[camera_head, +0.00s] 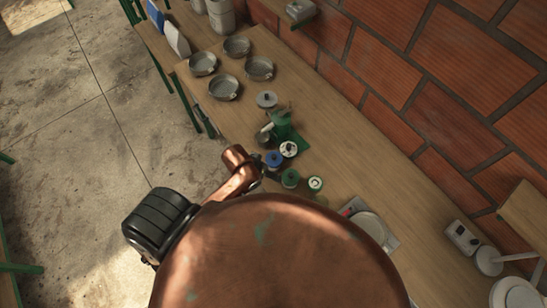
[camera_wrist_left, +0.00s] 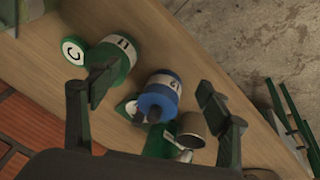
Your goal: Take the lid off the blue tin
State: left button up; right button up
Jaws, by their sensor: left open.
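The blue tin (camera_head: 274,158) stands on the wooden bench among other small tins. In the left wrist view the blue tin (camera_wrist_left: 157,98) has a blue lid with a raised middle and a pale label with dark marks. My left gripper (camera_wrist_left: 155,92) is open, with one finger on each side of the tin in that picture. I see no contact with the lid. In the head view my left gripper (camera_head: 258,172) is partly hidden behind my arm, just beside the tins. My right gripper is in neither view.
A green tin (camera_head: 290,177), a green tin with a pale top (camera_head: 315,184) and a white-topped one (camera_head: 288,148) crowd the blue tin. A green device (camera_head: 283,125) stands behind. Several metal bowls (camera_head: 223,87) and a brick wall (camera_head: 450,110) lie farther off.

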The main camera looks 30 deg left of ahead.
pick_arm(q)
jog(key=w+d+r+n, duration=0.1)
jog(key=w+d+r, duration=0.1)
jog(key=w+d, duration=0.2)
notch_tip(320, 180, up, 4)
jog(key=n+g+y, duration=0.2)
jog(key=n+g, duration=0.2)
jog(key=n, duration=0.2)
send_over(274, 155)
jog(key=shift+s+d, duration=0.3)
jog(key=shift+d, duration=0.05)
jog(key=shift+a+r+n, duration=0.1)
jog(key=shift+a+n, duration=0.15)
jog(key=shift+n, duration=0.15)
jog(key=shift+a+f, duration=0.1)
jog(key=shift+f, duration=0.15)
jog(key=shift+w+f, duration=0.15)
jog(key=shift+f, duration=3.45)
jog(key=shift+c, duration=0.6)
jog(key=c, duration=0.8)
jog(key=shift+r, duration=0.15)
jog(key=shift+c, duration=0.2)
